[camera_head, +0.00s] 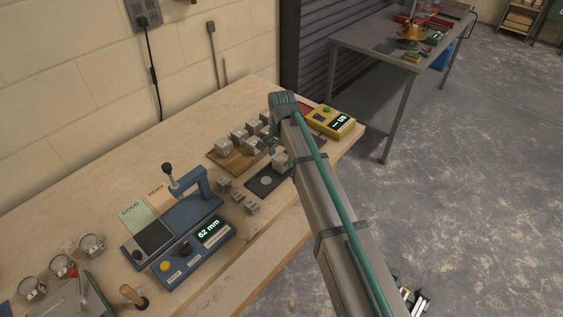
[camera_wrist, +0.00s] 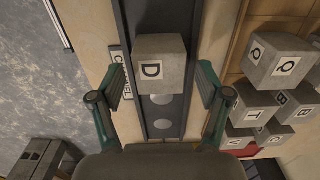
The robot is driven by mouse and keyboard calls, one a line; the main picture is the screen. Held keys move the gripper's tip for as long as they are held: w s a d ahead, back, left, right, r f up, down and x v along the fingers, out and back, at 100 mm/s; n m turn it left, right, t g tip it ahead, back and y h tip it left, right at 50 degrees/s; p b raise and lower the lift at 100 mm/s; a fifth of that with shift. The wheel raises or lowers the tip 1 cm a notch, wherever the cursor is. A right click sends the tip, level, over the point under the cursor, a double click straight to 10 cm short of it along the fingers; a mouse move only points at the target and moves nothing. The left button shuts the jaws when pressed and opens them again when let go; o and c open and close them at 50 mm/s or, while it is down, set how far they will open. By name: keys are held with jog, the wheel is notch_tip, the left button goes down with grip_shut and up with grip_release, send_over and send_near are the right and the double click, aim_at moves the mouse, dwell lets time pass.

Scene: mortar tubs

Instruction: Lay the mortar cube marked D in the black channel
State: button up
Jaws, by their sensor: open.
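The grey mortar cube marked D (camera_wrist: 161,64) is in the black channel (camera_wrist: 164,131) in the wrist view, with its letter label facing the camera. It appears to rest there, though its underside is hidden. My gripper (camera_wrist: 163,80) is open, with one finger on each side of the cube and a visible gap at both sides. In the head view the cube (camera_head: 280,161) sits on the far part of the channel (camera_head: 256,190), below the end of my arm, which partly hides the gripper. Light round spots show on the channel floor nearer my palm.
A wooden tray (camera_head: 222,160) with several lettered cubes, including Q (camera_wrist: 283,66), T (camera_wrist: 255,109) and V, lies beside the channel.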

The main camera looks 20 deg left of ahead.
aim_at(282, 158)
notch_tip(282, 158, up, 9)
jog(key=b, duration=0.1)
jog(key=shift+r+b, duration=0.2)
jog(key=shift+b, duration=0.15)
